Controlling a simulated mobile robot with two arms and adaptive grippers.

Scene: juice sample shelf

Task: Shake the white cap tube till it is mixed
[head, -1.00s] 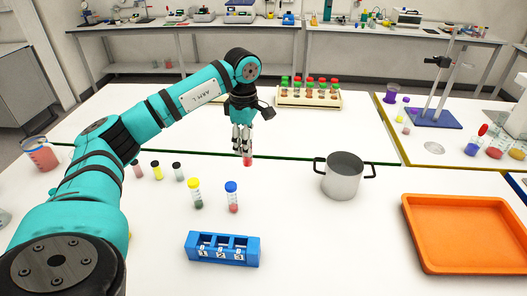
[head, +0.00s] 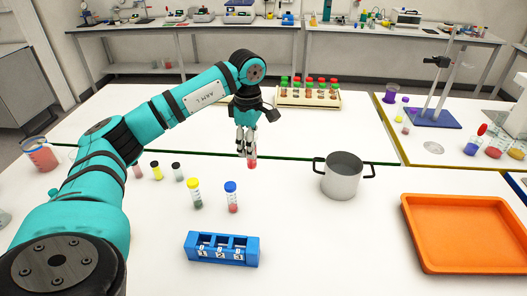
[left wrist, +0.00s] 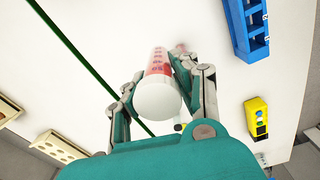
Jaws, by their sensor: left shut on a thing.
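My left gripper (head: 247,142) is shut on the white cap tube and holds it above the table, in front of the rack at the back. In the head view only the red lower end of the white cap tube (head: 252,164) shows below the fingers. In the left wrist view its round white cap and graduated body with red liquid (left wrist: 157,95) show between the fingers of my left gripper (left wrist: 160,90). Whether the liquid is evenly mixed cannot be told. My right gripper is not in view.
A yellow-capped tube (head: 195,193) and a blue-capped tube (head: 231,196) stand on the table, with a blue numbered rack (head: 222,260) in front. A metal pot (head: 341,178) and an orange tray (head: 465,232) are to the right. A rack of capped tubes (head: 309,98) stands behind.

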